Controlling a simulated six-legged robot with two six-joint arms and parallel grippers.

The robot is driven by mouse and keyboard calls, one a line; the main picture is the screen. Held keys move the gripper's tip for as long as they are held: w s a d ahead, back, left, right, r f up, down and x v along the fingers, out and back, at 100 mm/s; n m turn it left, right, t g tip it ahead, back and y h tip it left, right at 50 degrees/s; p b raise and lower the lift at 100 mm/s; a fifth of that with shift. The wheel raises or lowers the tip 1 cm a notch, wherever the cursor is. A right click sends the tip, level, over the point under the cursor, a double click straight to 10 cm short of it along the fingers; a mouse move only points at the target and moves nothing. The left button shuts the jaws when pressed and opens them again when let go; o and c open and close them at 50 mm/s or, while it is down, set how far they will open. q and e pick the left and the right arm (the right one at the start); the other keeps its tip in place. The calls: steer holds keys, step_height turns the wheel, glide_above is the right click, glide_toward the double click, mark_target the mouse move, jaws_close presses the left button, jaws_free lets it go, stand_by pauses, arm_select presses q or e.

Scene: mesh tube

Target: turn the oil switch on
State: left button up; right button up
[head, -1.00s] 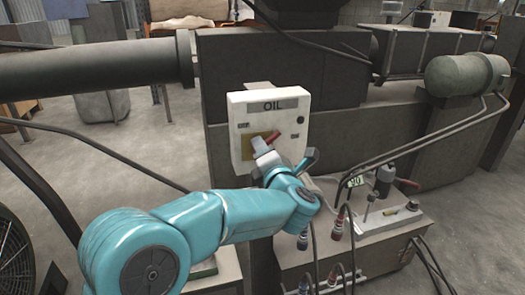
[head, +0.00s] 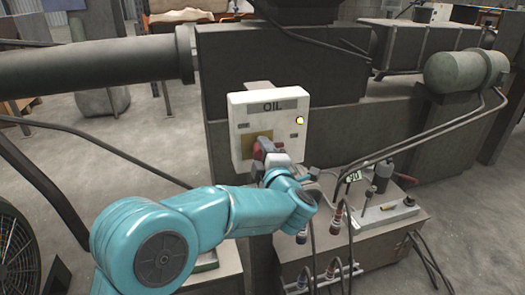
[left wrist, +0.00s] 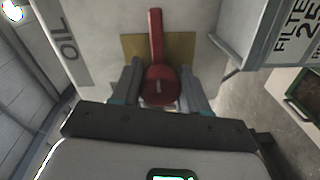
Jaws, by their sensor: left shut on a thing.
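The oil switch is a red rotary handle (head: 264,146) on a tan plate on the front of a white box (head: 240,108) labelled OIL. In the left wrist view the red handle (left wrist: 157,70) points up the picture, with its round hub between the fingers. My left gripper (head: 268,158) is at the box front and shut on the handle, one finger on each side of the hub; it also shows in the left wrist view (left wrist: 160,92). My right gripper is not in view.
A thick dark pipe (head: 90,74) runs in from the left beside the dark machine body (head: 280,65). Below right stands a grey unit (head: 345,245) with cables and levers. A green cylinder (head: 460,74) is at upper right. A fan (head: 20,255) is at lower left.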

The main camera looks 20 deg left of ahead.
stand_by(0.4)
arm_select(q)
steer(key=o, duration=1)
steer(key=b+v, duration=0.1)
steer(key=v, duration=1.5)
steer(key=shift+s+d, duration=0.1)
steer(key=shift+d, duration=0.05)
